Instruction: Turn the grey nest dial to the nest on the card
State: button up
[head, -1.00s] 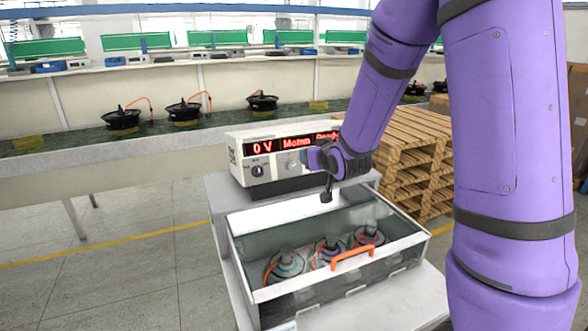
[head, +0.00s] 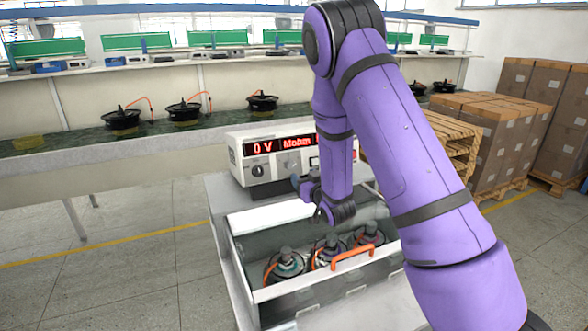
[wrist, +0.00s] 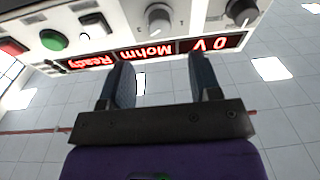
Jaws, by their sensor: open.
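The tester (head: 238,160) is a white box with a red display reading "0 V", "Mohm" and, in the wrist view, "Ready". A grey dial (wrist: 158,18) with a pale pointer mark sits on its panel; it also shows in the head view (head: 291,166). A darker dial (wrist: 241,12) is beside it, left of the grey one in the head view (head: 258,171). My gripper (wrist: 163,70) is open and empty in front of the panel, apart from the grey dial, which appears beyond the gap between the fingers. I cannot make out a card.
A clear-walled box (head: 262,294) with an orange handle (head: 352,257) stands before the tester, holding round hubs with orange leads. Green (wrist: 54,40) and red (wrist: 12,47) buttons share the panel. Pallets and cartons (head: 505,128) stand at right.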

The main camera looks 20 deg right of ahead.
aim_at(293, 166)
jog(key=w, duration=0.7)
jog(key=shift+w+a, duration=0.15)
jog(key=shift+w, duration=0.25)
jog(key=c, duration=0.9)
